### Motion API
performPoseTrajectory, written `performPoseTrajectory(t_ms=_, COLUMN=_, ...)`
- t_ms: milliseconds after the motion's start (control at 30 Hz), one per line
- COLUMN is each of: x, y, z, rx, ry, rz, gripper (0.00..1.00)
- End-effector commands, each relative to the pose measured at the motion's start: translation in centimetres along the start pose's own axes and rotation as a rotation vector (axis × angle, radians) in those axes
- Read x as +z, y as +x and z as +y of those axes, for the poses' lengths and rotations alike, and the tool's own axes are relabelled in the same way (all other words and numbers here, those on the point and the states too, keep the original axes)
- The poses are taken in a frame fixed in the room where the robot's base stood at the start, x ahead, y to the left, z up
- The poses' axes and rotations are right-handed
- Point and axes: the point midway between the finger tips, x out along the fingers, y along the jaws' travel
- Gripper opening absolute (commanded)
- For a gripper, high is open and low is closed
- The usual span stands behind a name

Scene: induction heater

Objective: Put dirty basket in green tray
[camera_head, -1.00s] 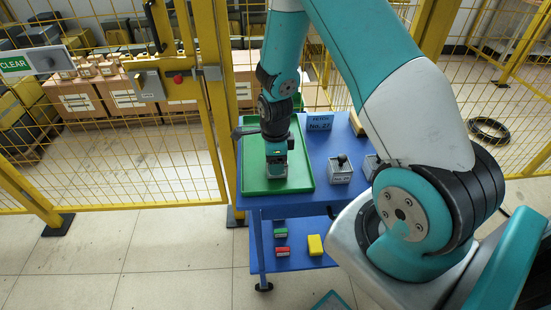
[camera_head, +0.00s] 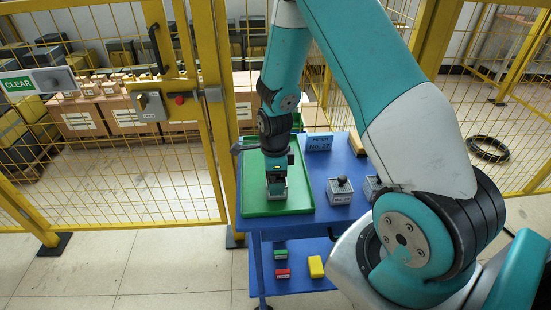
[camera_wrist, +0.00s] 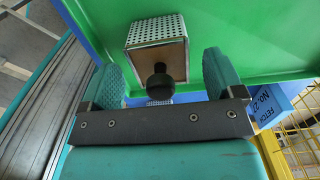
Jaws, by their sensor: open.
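The basket (camera_wrist: 157,45) is a small perforated metal box with a black knob. It sits in the green tray (camera_wrist: 240,45), its knob between my gripper's teal fingers in the wrist view. My gripper (camera_wrist: 163,66) is open, with a gap on each side of the basket. In the head view my gripper (camera_head: 276,181) points down over the basket (camera_head: 277,191), near the front middle of the green tray (camera_head: 300,204).
The blue table (camera_head: 325,170) carries another basket (camera_head: 340,194) right of the tray, a partly hidden one (camera_head: 371,187) and a blue sign (camera_head: 319,143). Red (camera_head: 283,274), green and yellow (camera_head: 316,267) blocks lie on the lower shelf. Yellow fencing (camera_head: 150,180) stands to the left.

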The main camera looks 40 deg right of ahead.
Motion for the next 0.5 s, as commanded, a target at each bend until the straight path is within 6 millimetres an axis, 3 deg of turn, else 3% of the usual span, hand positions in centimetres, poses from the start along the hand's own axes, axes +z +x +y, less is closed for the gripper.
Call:
performPoseTrajectory(t_ms=300, x=0.0, y=-7.0, z=-0.1, rx=-0.005, ry=0.0, rz=-0.002, gripper=0.87)
performPoseTrajectory(t_ms=500, x=0.0, y=-9.5, z=0.0, rx=-0.002, ry=-0.001, rz=-0.001, gripper=0.87)
